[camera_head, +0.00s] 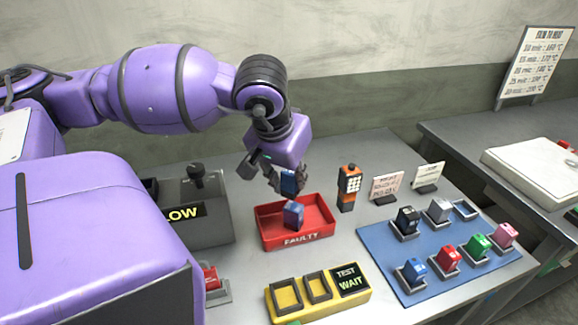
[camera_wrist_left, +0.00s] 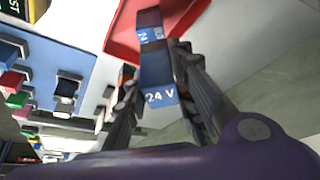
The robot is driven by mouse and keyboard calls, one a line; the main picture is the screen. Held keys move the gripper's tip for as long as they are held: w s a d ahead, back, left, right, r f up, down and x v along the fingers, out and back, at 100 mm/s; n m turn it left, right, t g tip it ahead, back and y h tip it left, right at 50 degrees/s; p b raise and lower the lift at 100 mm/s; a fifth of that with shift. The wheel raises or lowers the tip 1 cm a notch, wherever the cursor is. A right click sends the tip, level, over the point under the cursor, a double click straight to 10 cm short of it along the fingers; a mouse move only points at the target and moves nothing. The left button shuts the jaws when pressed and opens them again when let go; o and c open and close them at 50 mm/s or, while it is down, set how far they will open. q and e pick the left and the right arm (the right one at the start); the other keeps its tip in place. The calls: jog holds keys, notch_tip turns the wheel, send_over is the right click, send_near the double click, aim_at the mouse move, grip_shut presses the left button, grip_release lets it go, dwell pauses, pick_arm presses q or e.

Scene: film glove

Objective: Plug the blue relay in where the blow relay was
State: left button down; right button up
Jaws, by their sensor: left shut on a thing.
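My left gripper (camera_head: 287,184) is shut on a blue relay (camera_head: 289,181), held above the red tray marked FAULTY (camera_head: 270,239). In the left wrist view the held relay (camera_wrist_left: 159,93) reads "24 V" between the fingers. A second blue relay (camera_head: 293,214) lies in the red tray, and it shows beyond the held one in the left wrist view (camera_wrist_left: 150,22). A dark grey unit (camera_head: 208,229) with a label reading "LOW" stands at the left, partly hidden by my arm; I cannot see an empty socket on it. My right gripper is not in view.
A yellow tester (camera_head: 285,313) with two empty frames stands in front. A red relay (camera_head: 210,279) sits lower left. An orange meter (camera_head: 348,186) stands behind the tray.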

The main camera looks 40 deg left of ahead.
aim_at(292, 182)
pick_arm(q)
jog(key=s+d+r, duration=0.2)
jog(key=s+d, duration=0.1)
jog(key=shift+d, duration=0.1)
